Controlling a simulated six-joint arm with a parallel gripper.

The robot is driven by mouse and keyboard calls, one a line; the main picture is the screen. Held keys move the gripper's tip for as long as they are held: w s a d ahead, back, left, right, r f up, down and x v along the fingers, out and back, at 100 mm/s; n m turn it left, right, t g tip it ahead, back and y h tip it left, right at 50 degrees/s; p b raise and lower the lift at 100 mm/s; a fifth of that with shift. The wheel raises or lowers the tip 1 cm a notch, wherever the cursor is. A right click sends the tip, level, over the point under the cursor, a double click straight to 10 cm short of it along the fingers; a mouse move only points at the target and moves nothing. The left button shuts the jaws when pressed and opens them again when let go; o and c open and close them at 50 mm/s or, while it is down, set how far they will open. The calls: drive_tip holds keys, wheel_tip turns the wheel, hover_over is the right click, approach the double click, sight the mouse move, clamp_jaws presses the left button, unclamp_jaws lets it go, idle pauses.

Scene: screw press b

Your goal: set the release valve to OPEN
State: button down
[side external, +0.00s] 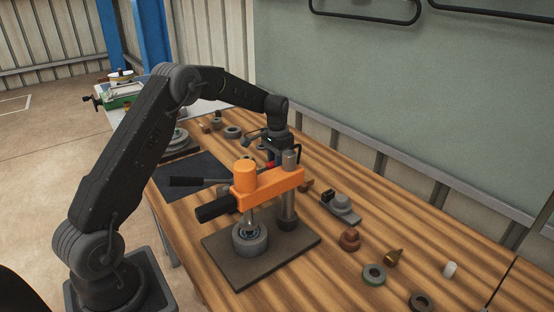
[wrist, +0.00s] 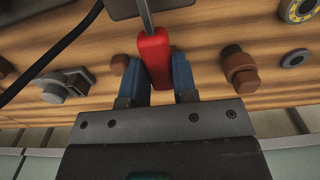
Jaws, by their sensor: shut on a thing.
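The screw press (side external: 268,187) has an orange arm, a grey column and a dark base plate. A red handle (wrist: 153,55) with a thin grey stem shows in the wrist view, and I take it for the release valve's lever. My gripper (wrist: 160,75) is shut on this handle, with a blue finger on each side. The valve's body and any OPEN marking cannot be made out.
A grey ring part (side external: 250,240) sits under the press's ram. A black lever (side external: 188,181) sticks out left over a dark mat (side external: 207,165). A grey clamp-like part (side external: 341,207), a brown knob (side external: 350,239) and several rings lie to the right on the wooden bench.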

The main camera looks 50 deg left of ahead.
drive_tip(key=c, duration=0.9)
unclamp_jaws()
wheel_tip(320, 180, up, 14)
drive_tip(key=shift+d, duration=0.1)
